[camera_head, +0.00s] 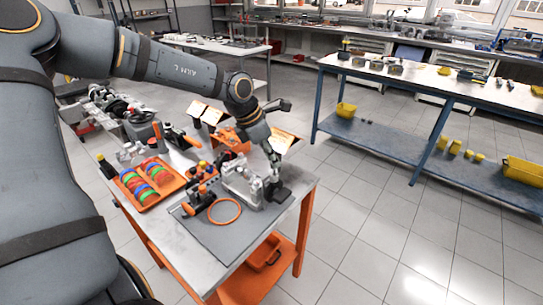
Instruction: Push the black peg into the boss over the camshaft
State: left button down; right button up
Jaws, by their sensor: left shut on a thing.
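My left arm comes in from the left, and its gripper (275,188) points down at the right side of the grey engine block (243,184) on the work table. The gripper is shut on a small dark piece that appears to be the black peg, mostly hidden between the fingers. The block stands upright on a grey mat (225,232). The boss and the camshaft are too small to tell apart, and I cannot tell whether the peg touches the boss. My right gripper is not in view.
An orange ring (224,211) lies on the mat in front of the block. An orange tray (152,203) with coloured rings lies to the left. Small orange and red parts crowd the block's left side. The table's front right corner is clear. A blue-framed bench (430,90) stands behind right.

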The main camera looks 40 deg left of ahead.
pick_arm(q)
jog(key=shift+f+b, duration=1.45)
jog(key=shift+f, duration=0.1)
dwell(0.4)
jog(key=c, duration=1.4)
grip_release()
jog(key=shift+c, duration=0.2)
jog(key=shift+r, duration=0.2)
jog(key=shift+r+p, duration=0.95)
jog(key=shift+r, duration=0.4)
jog(key=o, duration=0.6)
